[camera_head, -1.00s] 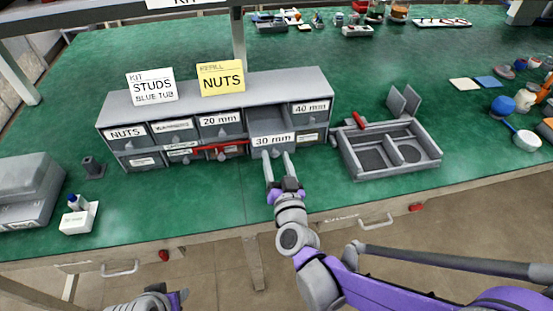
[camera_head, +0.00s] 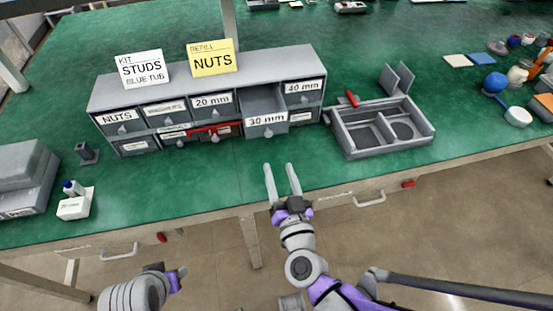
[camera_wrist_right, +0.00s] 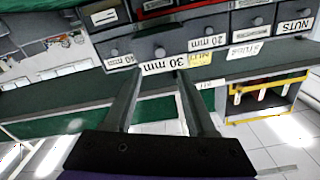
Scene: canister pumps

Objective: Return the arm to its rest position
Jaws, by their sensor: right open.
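My right gripper (camera_head: 282,180) is open and empty, in front of the grey drawer cabinet (camera_head: 210,80) and over the bench's front edge. The drawer labelled 30 mm (camera_head: 266,120) is pulled out and stands clear of the fingertips. In the right wrist view, the open fingers (camera_wrist_right: 157,85) point toward the 30 mm drawer (camera_wrist_right: 172,50) with a gap between. My left gripper (camera_head: 178,279) is low at the bottom left, beyond the bench's front edge; its jaw state is unclear.
A grey divided tray (camera_head: 385,127) stands right of the cabinet on the green bench (camera_head: 210,190). A red bar (camera_head: 215,130) lies across the lower drawers. A white box with a bottle (camera_head: 74,205) and grey bins (camera_head: 25,180) stand at the left.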

